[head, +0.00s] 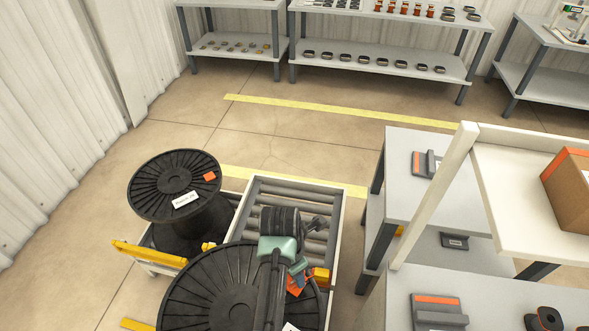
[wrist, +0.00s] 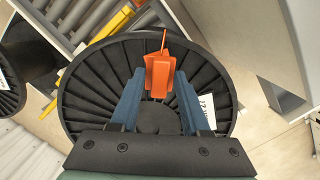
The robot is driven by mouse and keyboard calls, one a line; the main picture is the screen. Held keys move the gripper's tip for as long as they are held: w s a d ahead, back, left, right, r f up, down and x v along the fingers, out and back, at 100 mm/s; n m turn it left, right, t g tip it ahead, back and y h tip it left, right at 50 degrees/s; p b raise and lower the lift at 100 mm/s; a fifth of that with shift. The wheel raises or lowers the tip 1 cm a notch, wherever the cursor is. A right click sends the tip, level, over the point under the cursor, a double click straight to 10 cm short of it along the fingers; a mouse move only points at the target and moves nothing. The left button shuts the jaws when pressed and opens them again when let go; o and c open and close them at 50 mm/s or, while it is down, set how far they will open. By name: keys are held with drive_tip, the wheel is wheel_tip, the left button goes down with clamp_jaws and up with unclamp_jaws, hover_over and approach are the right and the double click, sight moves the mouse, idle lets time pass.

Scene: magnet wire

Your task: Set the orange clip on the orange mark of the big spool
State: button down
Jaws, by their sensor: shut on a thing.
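My gripper (head: 298,272) is shut on the orange clip (head: 295,286), over the right part of the near black spool (head: 205,295). In the wrist view the clip (wrist: 160,75) sits between the two blue fingers (wrist: 157,100), above the ribbed top flange of this spool (wrist: 90,95). Whether the clip touches the flange I cannot tell. No separate orange mark can be made out on the near spool; the clip and gripper cover part of it. Another black spool (head: 150,180) stands behind to the left, with an orange square (head: 209,177) and a white label (head: 185,200) on its top.
A roller conveyor (head: 330,215) lies behind the near spool, with a yellow bar (head: 150,254) at its left. Grey shelves (head: 410,150) and a white rack (head: 455,175) stand close on the right. The floor beyond is open.

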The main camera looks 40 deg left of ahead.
drive_tip(key=shift+f, duration=1.9)
drive_tip(key=shift+f+b, duration=0.2)
drive_tip(key=shift+b, duration=0.1)
drive_tip(key=shift+c, duration=1.9)
unclamp_jaws()
drive_tip(key=shift+r, duration=0.15)
